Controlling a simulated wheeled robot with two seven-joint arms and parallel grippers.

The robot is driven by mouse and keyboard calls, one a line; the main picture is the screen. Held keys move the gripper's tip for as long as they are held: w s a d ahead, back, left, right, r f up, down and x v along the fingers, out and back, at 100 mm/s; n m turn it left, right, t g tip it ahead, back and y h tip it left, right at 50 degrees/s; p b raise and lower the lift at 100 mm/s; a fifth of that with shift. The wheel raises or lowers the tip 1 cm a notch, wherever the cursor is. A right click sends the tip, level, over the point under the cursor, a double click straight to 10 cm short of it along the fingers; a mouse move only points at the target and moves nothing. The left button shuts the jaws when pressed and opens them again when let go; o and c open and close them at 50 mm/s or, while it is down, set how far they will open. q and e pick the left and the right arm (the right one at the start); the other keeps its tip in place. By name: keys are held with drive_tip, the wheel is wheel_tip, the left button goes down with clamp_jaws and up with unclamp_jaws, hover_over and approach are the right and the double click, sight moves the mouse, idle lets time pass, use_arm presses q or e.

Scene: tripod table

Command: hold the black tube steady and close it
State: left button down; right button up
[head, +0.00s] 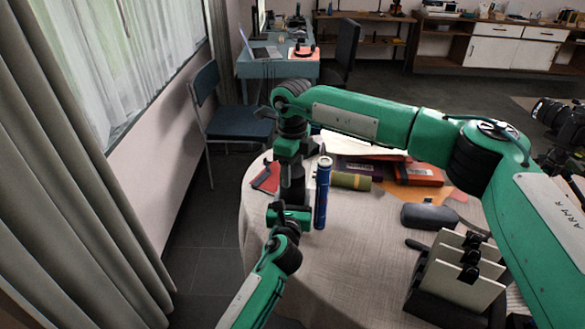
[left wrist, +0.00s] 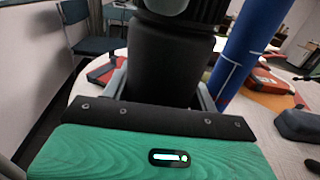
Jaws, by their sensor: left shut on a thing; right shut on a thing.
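The black tube (head: 292,188) stands upright near the left edge of the round table. It fills the middle of the left wrist view (left wrist: 170,62). My left gripper (head: 289,207) is shut around its lower body; its fingers show on both sides of the tube in the left wrist view (left wrist: 163,92). My right gripper (head: 291,160) comes down from above and is shut on the tube's cap at the top. The cap is mostly hidden by this gripper, so I cannot tell how it sits on the tube.
A blue tube (head: 322,195) stands upright close to the right of the black tube. An olive tube (head: 351,181) lies behind it. Books (head: 418,174), a dark case (head: 429,216) and a card holder (head: 455,275) occupy the table's right. The front tablecloth (head: 340,270) is clear.

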drive_tip(key=m, duration=0.6)
drive_tip(key=shift+m, duration=0.3)
drive_tip(key=m, duration=0.7)
drive_tip(key=shift+m, duration=0.4)
drive_tip(key=o, duration=1.1)
drive_tip(key=shift+r, duration=2.25)
drive_tip(key=shift+c, duration=0.6)
